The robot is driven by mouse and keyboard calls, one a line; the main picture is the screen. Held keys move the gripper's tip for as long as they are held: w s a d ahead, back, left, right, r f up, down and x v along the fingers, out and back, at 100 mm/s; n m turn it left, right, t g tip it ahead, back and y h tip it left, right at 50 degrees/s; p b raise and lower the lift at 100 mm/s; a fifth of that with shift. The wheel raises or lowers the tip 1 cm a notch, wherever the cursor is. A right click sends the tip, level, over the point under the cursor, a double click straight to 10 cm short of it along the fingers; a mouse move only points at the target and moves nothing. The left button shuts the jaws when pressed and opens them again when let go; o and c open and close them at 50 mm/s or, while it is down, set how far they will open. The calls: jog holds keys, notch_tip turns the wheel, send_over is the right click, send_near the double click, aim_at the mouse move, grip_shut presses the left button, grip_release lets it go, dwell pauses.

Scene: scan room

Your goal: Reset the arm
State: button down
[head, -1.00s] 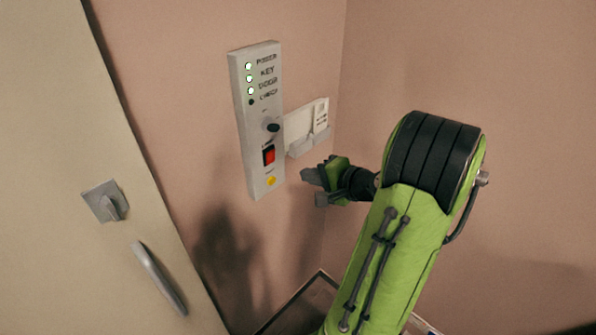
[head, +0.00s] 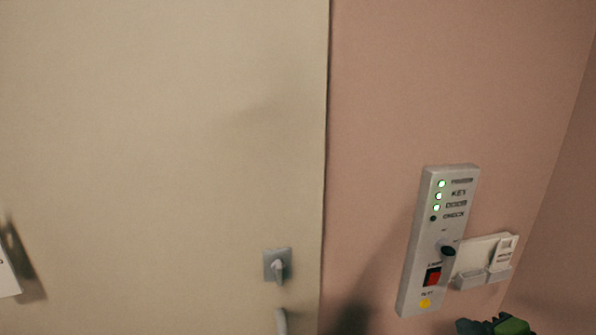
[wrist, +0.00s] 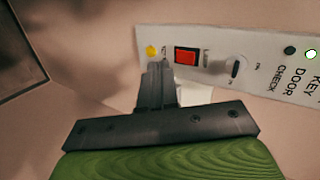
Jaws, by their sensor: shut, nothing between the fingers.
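My gripper shows in the wrist view (wrist: 157,85) with its dark fingers together and nothing between them. In the head view only a green and dark part of my gripper (head: 490,325) shows at the bottom edge, below the wall panel. The grey control panel (head: 437,240) has a black knob, a red switch and a yellow button. Its power, key and door lamps are lit green and the check lamp is dark. In the wrist view the panel (wrist: 205,45) lies beyond the fingers, with its yellow button near their tips; I cannot tell the exact gap.
A white holder with a small shelf (head: 485,262) is on the wall right of the panel. A beige door (head: 160,150) with a latch plate (head: 278,265) and a handle (head: 281,321) fills the left. A wall corner is at the right.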

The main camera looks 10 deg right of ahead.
jog(key=a+r+n+g+y, duration=0.1)
jog(key=a+n+g, duration=0.6)
jog(key=a, duration=1)
jog(key=s+a+r+n+h, duration=0.1)
jog(key=s+a+n, duration=0.2)
jog(key=s, duration=0.3)
jog(key=s+a+r+n+h, duration=0.1)
jog(key=s+a+n, duration=0.2)
jog(key=s+n, duration=0.2)
jog(key=shift+s+r+t+h, duration=0.3)
jog(key=shift+s+r, duration=0.1)
jog(key=shift+s, duration=0.3)
